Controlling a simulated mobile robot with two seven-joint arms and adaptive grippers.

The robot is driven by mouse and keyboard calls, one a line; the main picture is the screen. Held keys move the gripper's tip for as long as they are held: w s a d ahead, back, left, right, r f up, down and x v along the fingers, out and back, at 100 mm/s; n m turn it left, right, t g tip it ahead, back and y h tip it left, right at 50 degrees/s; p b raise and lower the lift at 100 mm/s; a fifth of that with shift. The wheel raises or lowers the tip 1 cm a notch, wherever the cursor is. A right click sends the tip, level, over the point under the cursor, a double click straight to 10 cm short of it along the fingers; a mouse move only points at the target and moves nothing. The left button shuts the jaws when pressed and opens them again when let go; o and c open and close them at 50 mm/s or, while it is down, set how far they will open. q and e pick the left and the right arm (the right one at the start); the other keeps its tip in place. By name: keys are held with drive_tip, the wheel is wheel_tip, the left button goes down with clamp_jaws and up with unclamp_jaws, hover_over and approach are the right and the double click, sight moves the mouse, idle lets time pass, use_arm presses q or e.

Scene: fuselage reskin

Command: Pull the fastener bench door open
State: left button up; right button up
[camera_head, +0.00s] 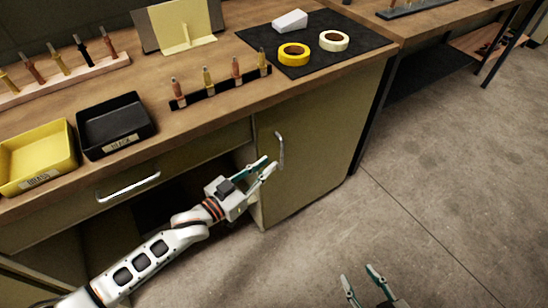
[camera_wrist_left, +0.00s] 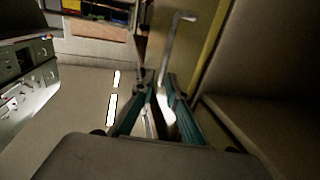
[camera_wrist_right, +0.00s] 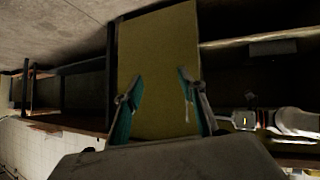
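The fastener bench door (camera_head: 312,150) is the olive panel at the right of the bench, with a pale vertical bar handle (camera_head: 281,150) near its left side. I cannot tell whether it is slightly ajar. My left gripper (camera_head: 270,161) is at the handle's lower end, its fingers partly apart. In the left wrist view the handle (camera_wrist_left: 172,45) runs down toward the gap between the fingertips (camera_wrist_left: 160,77); contact is unclear. My right gripper (camera_head: 358,272) is open and empty, low over the floor. The right wrist view shows the door panel (camera_wrist_right: 157,50) beyond its fingers (camera_wrist_right: 158,72).
A drawer with a bar handle (camera_head: 128,187) is left of the door, above a dark open space. The benchtop holds a yellow bin (camera_head: 38,160), a black bin (camera_head: 115,125) and a black mat (camera_head: 345,60) with tape rolls. The floor (camera_head: 430,200) at right is clear.

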sight(281, 152)
use_arm(q)
drive_tip(key=shift+h, duration=0.3)
drive_tip(key=x, duration=0.2)
drive_tip(key=b+x, duration=0.1)
drive_tip(key=x, duration=0.2)
drive_tip(key=f+b+x, duration=0.1)
drive_tip(key=x, duration=0.2)
drive_tip(key=shift+w+a, duration=0.4)
drive_tip(key=shift+w+d+r, duration=0.1)
drive_tip(key=shift+w, duration=0.05)
use_arm(e)
drive_tip(key=shift+s+a+f, duration=0.2)
drive_tip(key=shift+a, duration=0.4)
use_arm(q)
drive_tip(key=shift+c, duration=0.4)
clamp_jaws()
use_arm(e)
drive_tip(key=shift+f, duration=0.1)
use_arm(q)
drive_tip(key=shift+d, duration=0.1)
